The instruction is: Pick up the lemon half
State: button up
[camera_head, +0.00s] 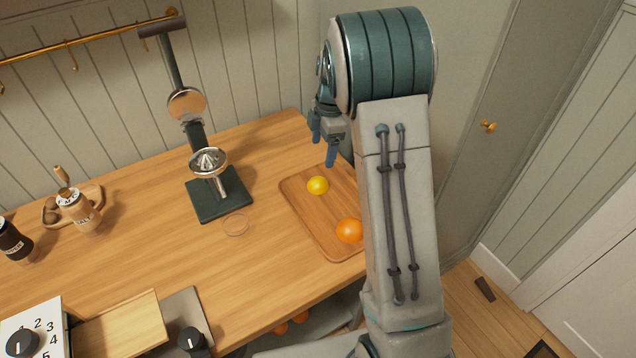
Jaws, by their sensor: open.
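A yellow lemon half (317,186) lies on a wooden cutting board (296,201) near the right end of the counter. My gripper (323,152) is above the board's far end, beyond the lemon half in the picture and apart from it. Its blue fingers point down and are open, with nothing seen between them. My arm stands at the right and hides part of the board's right edge.
An orange fruit (349,231) sits on the board's near end, beside my arm. A citrus press (209,163) stands left of the board, with a small clear ring-shaped item (236,224) near its base. Shakers (75,212) stand far left. The counter's middle is clear.

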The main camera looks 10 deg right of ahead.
send_over(319, 179)
jog(key=f, duration=0.5)
jog(key=shift+w+d, duration=0.15)
jog(key=shift+d, duration=0.1)
jog(key=shift+a+f+p, duration=0.15)
jog(key=shift+f+p, duration=0.25)
jog(key=shift+f, duration=1.15)
jog(key=shift+a+f+p, duration=0.1)
jog(key=shift+f+p, duration=0.3)
jog(key=shift+f, duration=1.1)
jog(key=c, duration=1.1)
